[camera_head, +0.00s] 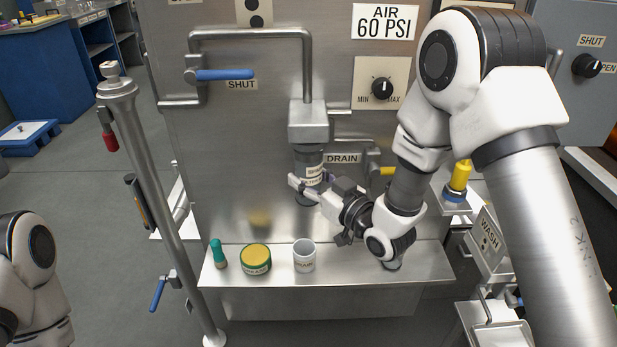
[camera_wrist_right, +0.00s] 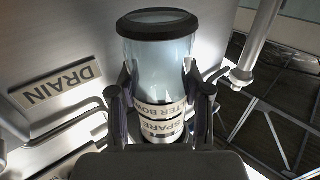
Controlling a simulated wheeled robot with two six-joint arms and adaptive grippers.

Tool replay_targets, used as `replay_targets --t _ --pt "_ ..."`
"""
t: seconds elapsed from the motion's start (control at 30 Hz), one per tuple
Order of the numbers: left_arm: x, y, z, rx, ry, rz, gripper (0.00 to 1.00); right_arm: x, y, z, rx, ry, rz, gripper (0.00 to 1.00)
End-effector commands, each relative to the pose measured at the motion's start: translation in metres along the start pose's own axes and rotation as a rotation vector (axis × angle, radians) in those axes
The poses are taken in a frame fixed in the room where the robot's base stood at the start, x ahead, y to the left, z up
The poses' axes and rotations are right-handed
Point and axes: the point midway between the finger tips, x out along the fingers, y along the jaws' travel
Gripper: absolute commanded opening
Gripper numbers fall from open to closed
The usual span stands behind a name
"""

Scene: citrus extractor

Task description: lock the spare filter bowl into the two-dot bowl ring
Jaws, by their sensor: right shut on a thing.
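The spare filter bowl (camera_head: 307,160) is upright, directly below the square metal filter head (camera_head: 308,121) on the steel panel. In the right wrist view the clear bowl (camera_wrist_right: 158,65) has a dark end rim and a SPARE FILTER BOWL label. My right gripper (camera_head: 313,186) is shut on the bowl from the right side, with one finger on each side of it in the wrist view (camera_wrist_right: 158,97). The join between bowl and ring is too small to tell whether they touch or lock. A two-dot plate (camera_head: 254,13) is above the pipe. My left gripper is out of view.
A blue valve handle (camera_head: 225,75) is at SHUT. A yellow-handled part (camera_head: 460,175) stands right of my right wrist. A metal post (camera_head: 160,200) stands left.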

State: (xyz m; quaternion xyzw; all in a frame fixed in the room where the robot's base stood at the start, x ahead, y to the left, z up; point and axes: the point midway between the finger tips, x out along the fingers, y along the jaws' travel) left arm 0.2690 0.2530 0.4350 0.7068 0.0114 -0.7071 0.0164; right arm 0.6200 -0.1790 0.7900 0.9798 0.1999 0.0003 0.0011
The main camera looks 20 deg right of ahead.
Motion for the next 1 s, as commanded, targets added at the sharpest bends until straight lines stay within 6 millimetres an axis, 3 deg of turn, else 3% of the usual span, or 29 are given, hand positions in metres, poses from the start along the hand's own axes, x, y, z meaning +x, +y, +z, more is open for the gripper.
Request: replay_targets --t 1.0 --pt "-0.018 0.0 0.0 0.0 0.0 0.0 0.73 0.0 0.0 -0.023 0.0 0.0 0.0 0.11"
